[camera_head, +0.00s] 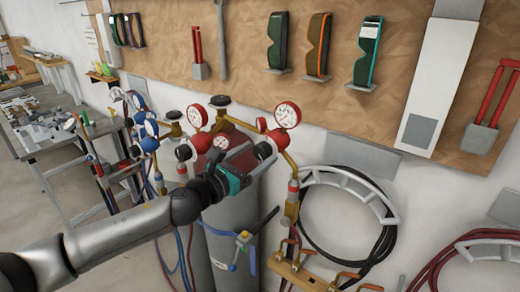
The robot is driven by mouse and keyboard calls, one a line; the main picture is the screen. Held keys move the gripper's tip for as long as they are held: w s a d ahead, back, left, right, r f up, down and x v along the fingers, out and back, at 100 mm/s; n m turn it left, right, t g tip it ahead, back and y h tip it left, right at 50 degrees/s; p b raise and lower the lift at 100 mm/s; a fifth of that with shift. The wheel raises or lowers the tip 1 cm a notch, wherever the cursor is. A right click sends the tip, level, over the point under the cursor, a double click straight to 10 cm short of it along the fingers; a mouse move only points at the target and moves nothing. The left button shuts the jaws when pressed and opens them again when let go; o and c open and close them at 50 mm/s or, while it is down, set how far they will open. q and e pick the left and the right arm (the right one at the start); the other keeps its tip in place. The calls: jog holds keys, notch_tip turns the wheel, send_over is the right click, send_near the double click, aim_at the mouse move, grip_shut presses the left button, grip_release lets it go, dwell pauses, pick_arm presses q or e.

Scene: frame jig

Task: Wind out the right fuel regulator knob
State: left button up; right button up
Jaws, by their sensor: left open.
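The right fuel regulator (278,137) is red with brass fittings and stands above a grey gas cylinder. A red-rimmed gauge (288,115) sits on its upper right, and a smaller red-rimmed gauge (221,142) shows to its left. A dark round knob (263,150) shows at its front. My left gripper (252,160) is open, with its fingers just in front of and below this knob. I cannot tell whether they touch it or lie around it. The gripper and wrist hide part of the regulator and cylinder top. My right gripper is not in view.
Another red-rimmed gauge (197,115) and blue-rimmed gauges (152,128) stand to the left. A grey cylinder (235,250) is below my wrist. A black hose coil (385,240) hangs at right. A workbench (55,155) is at far left.

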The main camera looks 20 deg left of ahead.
pick_arm(q)
jog(key=shift+x, duration=0.9)
jog(key=shift+c, duration=0.4)
grip_shut()
